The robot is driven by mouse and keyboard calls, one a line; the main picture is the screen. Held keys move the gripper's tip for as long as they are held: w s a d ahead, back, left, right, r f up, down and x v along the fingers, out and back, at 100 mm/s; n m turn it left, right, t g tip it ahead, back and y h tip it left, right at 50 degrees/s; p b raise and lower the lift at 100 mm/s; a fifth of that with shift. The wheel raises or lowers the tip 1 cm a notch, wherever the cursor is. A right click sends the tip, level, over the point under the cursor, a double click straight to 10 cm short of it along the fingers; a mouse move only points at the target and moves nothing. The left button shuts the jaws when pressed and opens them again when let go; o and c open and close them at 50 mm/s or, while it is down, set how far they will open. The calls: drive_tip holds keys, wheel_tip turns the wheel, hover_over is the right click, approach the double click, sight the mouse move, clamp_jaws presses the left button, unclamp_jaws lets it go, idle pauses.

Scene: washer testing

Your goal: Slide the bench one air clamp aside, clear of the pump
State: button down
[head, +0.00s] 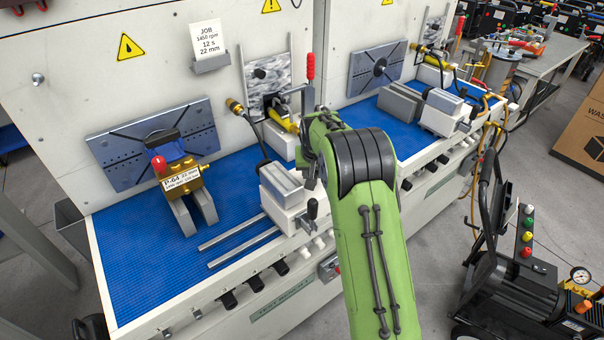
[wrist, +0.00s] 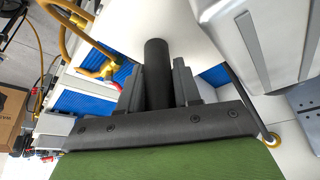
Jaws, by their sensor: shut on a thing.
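The bench one air clamp (head: 283,198) is a white block with a grey jaw on top. It sits at the right end of two metal rails on the blue mat, right of the pump and apart from it. The brass pump (head: 183,182), labelled P-64, stands on grey feet before the slotted plate. My gripper (wrist: 158,85) is shut on the clamp's black upright handle (wrist: 157,60), one finger on each side. The clamp's white and grey body (wrist: 245,35) shows at right in the wrist view. In the head view my green arm hides much of the gripper.
The two rails (head: 232,236) run bare between the pump and the clamp. A red-handled lever (head: 311,67) stands behind the clamp. Bench two holds another clamp (head: 441,112) and grey blocks (head: 400,103). A black cart (head: 500,265) stands at right.

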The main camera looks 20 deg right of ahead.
drive_tip(key=shift+w+d+r+p, duration=0.1)
drive_tip(key=shift+w+d+p, duration=0.15)
drive_tip(key=shift+d, duration=0.6)
drive_tip(key=shift+w+d+p, duration=0.15)
drive_tip(key=shift+w+d, duration=0.1)
drive_tip(key=shift+d, duration=0.6)
drive_tip(key=c, duration=0.9)
unclamp_jaws()
drive_tip(key=shift+d, duration=0.15)
drive_tip(key=shift+o, duration=0.2)
drive_tip(key=p+v, duration=0.1)
drive_tip(key=v, duration=1.4)
drive_tip(key=shift+r, duration=0.3)
